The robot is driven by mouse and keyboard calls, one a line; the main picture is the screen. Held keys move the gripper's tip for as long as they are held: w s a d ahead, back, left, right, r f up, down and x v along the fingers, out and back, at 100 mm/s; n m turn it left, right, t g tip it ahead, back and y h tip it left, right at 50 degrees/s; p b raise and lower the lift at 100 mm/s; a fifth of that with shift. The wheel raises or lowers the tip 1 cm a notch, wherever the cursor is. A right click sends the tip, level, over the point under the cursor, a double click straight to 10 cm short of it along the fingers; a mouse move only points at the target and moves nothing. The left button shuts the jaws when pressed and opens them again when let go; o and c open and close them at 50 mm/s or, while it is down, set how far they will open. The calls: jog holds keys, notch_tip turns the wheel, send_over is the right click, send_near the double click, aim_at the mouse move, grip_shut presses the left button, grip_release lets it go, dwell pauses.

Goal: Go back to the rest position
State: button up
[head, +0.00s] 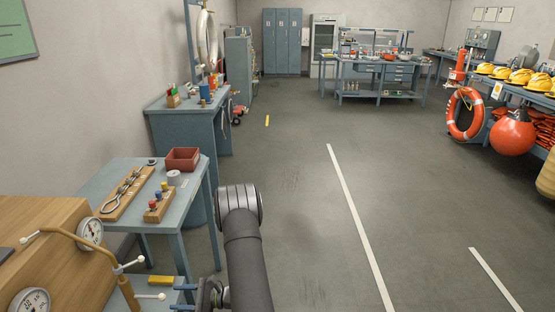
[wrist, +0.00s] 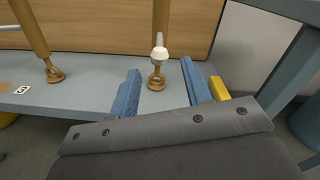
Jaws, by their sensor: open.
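My gripper (wrist: 160,67) is open, its two blue fingers apart, in the wrist view. A brass fitting with a white-tipped lever (wrist: 159,52) shows in the gap between the fingers; I see no contact, and cannot tell its distance. In the head view my gripper (head: 176,297) is at the bottom edge, partly cut off, with its fingers pointing left toward the wooden case (head: 40,225). The brass pipe (head: 85,243) with white-tipped levers runs in front of that case, close to the fingers. Nothing is held.
A yellow block (head: 161,280) lies on the low blue-grey surface beside my gripper, also seen in the wrist view (wrist: 219,89). A table (head: 105,172) behind holds a red bin (head: 182,159) and wooden racks. Gauges (head: 90,232) sit on the case. Open floor lies to the right.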

aim_at(164, 299)
jog(key=a, duration=0.8)
jog(key=shift+s, duration=0.2)
jog(key=shift+s+d+m+t, duration=0.2)
jog(key=shift+s+m+t, duration=0.35)
jog(key=shift+t, duration=0.35)
jog(key=shift+w, duration=0.1)
jog(key=shift+o, duration=0.5)
jog(key=o, duration=0.4)
jog(key=shift+w+d+r, duration=0.15)
jog(key=shift+w+r, duration=0.05)
jog(key=shift+w, duration=0.05)
jog(key=o, duration=0.7)
jog(key=shift+m, duration=0.75)
jog(key=w+d+r, duration=0.1)
jog(key=w+r, duration=0.1)
jog(key=w+d+r, duration=0.3)
jog(key=w+r, duration=0.1)
jog(key=shift+w+d+r, duration=0.1)
jog(key=shift+d+r, duration=0.05)
jog(key=shift+d, duration=0.2)
jog(key=shift+o, duration=0.2)
jog(key=w+d+r+m+g, duration=0.1)
jog(key=w+d+r+m, duration=0.1)
jog(key=w+d+r, duration=0.35)
jog(key=a, duration=0.8)
jog(key=shift+s+a+r, duration=0.25)
jog(key=shift+a+r, duration=0.05)
jog(key=shift+a, duration=0.1)
